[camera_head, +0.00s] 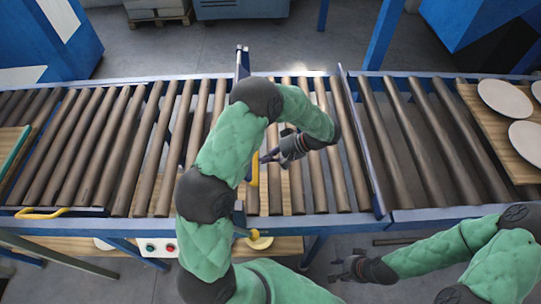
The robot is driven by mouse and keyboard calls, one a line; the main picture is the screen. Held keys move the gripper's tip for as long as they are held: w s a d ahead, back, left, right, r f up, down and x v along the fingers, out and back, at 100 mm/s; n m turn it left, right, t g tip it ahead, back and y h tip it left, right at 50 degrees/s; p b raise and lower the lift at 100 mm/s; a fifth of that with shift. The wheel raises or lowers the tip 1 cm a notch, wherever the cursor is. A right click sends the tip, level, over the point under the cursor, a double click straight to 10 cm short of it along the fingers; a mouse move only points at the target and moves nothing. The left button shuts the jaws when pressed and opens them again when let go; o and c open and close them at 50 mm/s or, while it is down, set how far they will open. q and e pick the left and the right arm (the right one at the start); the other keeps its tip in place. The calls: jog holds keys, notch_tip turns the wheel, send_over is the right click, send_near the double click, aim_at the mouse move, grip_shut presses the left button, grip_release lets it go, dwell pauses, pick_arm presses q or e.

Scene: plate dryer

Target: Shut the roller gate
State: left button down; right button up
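The roller gate appears as a narrow blue upright frame (242,62) crossing the conveyor, seen nearly edge-on. A yellow handle (254,172) stands along it. My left gripper (265,157) is just right of this handle, with its fingers pointing left. I cannot tell whether it touches the handle, or how far its fingers are apart. My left arm hides much of the gate's near and middle part. My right gripper (338,270) is open and empty in front of the conveyor, away from the gate.
Roller conveyor (100,150) runs on both sides. A blue divider (362,145) stands at right. White plates (505,98) lie on a wooden board at far right. Another yellow handle (41,214) is at left. A button box (158,248) is below the front edge.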

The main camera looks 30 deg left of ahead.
pick_arm(q)
jog(key=shift+x, duration=0.75)
pick_arm(e)
jog(key=shift+f, duration=0.35)
pick_arm(q)
jog(key=shift+f, duration=0.1)
jog(key=shift+w+d, duration=0.1)
jog(key=shift+d, duration=0.05)
